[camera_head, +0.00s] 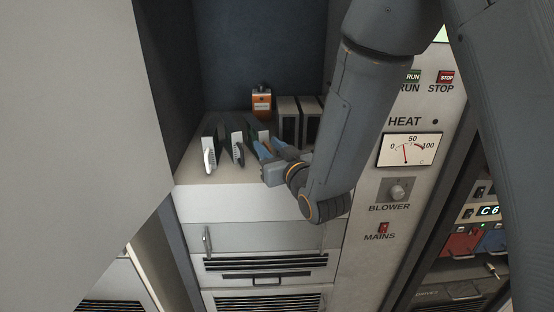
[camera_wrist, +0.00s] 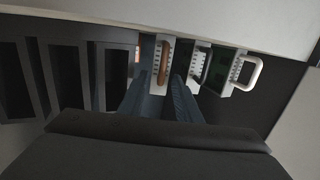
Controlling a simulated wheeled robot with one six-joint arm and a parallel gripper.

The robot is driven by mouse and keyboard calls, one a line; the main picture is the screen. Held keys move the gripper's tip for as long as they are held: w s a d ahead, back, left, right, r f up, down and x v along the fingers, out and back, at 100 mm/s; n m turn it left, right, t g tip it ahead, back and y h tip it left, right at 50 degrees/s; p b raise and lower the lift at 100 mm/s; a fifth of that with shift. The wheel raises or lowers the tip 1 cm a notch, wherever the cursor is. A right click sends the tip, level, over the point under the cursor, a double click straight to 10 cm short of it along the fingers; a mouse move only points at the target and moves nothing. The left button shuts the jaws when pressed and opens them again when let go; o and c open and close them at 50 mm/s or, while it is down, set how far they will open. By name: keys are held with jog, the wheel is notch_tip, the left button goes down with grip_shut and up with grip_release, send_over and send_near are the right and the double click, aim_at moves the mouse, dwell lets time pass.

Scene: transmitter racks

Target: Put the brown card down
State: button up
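The brown card (camera_wrist: 163,62) has a pale front plate and a brown handle. It stands upright between the two blue fingers of my gripper (camera_wrist: 163,85) in the wrist view.
An orange-labelled device (camera_head: 262,103) and dark-fronted boxes (camera_head: 288,122) are behind. A control panel (camera_head: 395,190) rises right; a grey panel (camera_head: 70,120) blocks the left.

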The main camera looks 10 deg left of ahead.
jog(key=shift+b+v, duration=0.75)
jog(key=shift+v, duration=1.85)
